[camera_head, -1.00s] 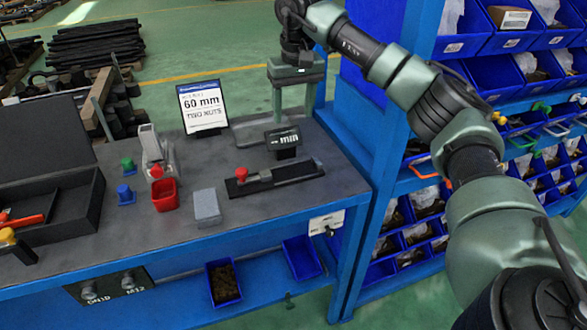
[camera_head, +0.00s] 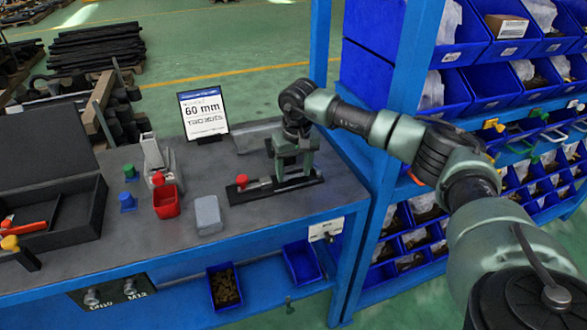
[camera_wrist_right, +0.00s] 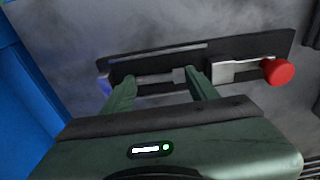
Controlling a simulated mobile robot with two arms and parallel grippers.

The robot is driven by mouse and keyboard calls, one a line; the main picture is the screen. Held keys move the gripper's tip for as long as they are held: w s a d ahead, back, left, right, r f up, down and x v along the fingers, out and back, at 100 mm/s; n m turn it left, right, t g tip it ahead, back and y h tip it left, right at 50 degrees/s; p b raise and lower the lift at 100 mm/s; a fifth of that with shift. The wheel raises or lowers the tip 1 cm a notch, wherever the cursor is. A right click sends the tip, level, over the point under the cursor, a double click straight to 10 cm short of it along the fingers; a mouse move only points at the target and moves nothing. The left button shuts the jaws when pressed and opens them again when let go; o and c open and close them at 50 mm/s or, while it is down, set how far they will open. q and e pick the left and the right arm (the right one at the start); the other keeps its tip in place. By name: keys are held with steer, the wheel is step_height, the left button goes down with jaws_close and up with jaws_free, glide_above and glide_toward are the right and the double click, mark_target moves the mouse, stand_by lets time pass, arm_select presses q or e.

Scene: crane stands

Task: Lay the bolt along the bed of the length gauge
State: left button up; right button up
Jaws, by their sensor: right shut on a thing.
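The length gauge (camera_head: 232,195) is a long black bed with a sliding jaw and a red knob, on the right part of the workbench. It also crosses the right wrist view (camera_wrist_right: 225,52), red knob at the right. My right gripper (camera_head: 293,174) is down over the end of the gauge away from the knob. In the wrist view its fingers (camera_wrist_right: 158,82) stand either side of a short grey bolt (camera_wrist_right: 155,77), shut on it. The bolt lines up with the bed; whether it touches the bed I cannot tell. My left gripper is not in view.
A 60 mm sign (camera_head: 204,115) stands behind the gauge. A grey block (camera_head: 208,215), a red bin (camera_head: 166,201) and a black tray (camera_head: 85,222) are to its left. Blue shelving (camera_head: 400,120) with bins stands close on the right.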

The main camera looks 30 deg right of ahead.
steer(key=o, duration=1.4)
steer(key=shift+f, duration=0.1)
steer(key=shift+r, duration=0.55)
step_height(320, 180, up, 11)
steer(key=s+b, duration=0.1)
steer(key=b, duration=0.1)
steer(key=shift+s+a, duration=0.25)
steer(key=shift+s, duration=0.15)
